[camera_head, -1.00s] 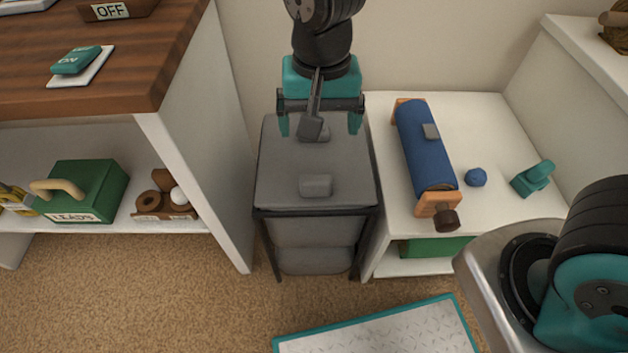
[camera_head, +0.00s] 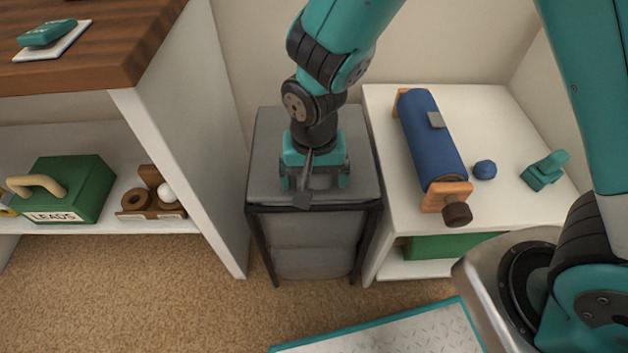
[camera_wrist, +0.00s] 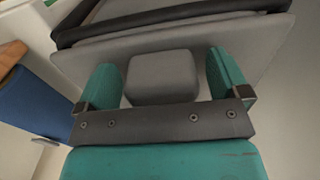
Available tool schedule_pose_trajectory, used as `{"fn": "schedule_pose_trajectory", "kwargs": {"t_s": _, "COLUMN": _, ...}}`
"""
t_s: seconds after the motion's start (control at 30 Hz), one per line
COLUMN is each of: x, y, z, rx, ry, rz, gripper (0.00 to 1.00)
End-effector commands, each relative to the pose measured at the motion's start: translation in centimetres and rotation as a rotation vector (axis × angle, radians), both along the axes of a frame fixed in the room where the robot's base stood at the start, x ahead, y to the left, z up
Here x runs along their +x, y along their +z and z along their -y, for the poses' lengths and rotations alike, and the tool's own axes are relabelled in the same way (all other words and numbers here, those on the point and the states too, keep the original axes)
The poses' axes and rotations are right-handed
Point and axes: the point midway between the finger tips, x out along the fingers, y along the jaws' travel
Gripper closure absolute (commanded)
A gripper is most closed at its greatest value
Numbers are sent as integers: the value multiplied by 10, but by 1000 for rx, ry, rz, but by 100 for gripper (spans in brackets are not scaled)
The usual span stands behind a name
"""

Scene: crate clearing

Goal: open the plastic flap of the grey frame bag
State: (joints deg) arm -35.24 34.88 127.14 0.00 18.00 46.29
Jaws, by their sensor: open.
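The grey frame bag (camera_head: 318,232) stands on the carpet in a black frame. Its flat grey plastic flap (camera_head: 270,145) lies shut on top. My open gripper (camera_head: 314,184) is over the front part of the flap, pointing down. In the wrist view my gripper's two teal fingers (camera_wrist: 166,80) stand on either side of a raised grey block (camera_wrist: 162,76) on the flap, with a gap at each side. The block is hidden behind my gripper in the head view.
A white shelf with a blue roll (camera_head: 430,135) on an orange stand is close on the right. A blue ball (camera_head: 485,170) and a teal object (camera_head: 545,172) lie beside it. A white cabinet wall (camera_head: 185,130) stands left. Carpet in front is clear beside a teal-edged plate (camera_head: 400,335).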

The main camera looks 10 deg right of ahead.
Motion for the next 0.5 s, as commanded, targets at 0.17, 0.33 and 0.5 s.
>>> {"fn": "schedule_pose_trajectory", "kwargs": {"t_s": 0.17, "x": 0, "y": -6, "z": 0, "rx": 1, "ry": 0, "rz": 0, "gripper": 6}}
{"fn": "schedule_pose_trajectory", "kwargs": {"t_s": 0.33, "x": 0, "y": -6, "z": 0, "rx": 1, "ry": 0, "rz": 0, "gripper": 6}}
{"fn": "schedule_pose_trajectory", "kwargs": {"t_s": 0.5, "x": 0, "y": -5, "z": 0, "rx": 0, "ry": 0, "rz": 0, "gripper": 39}}
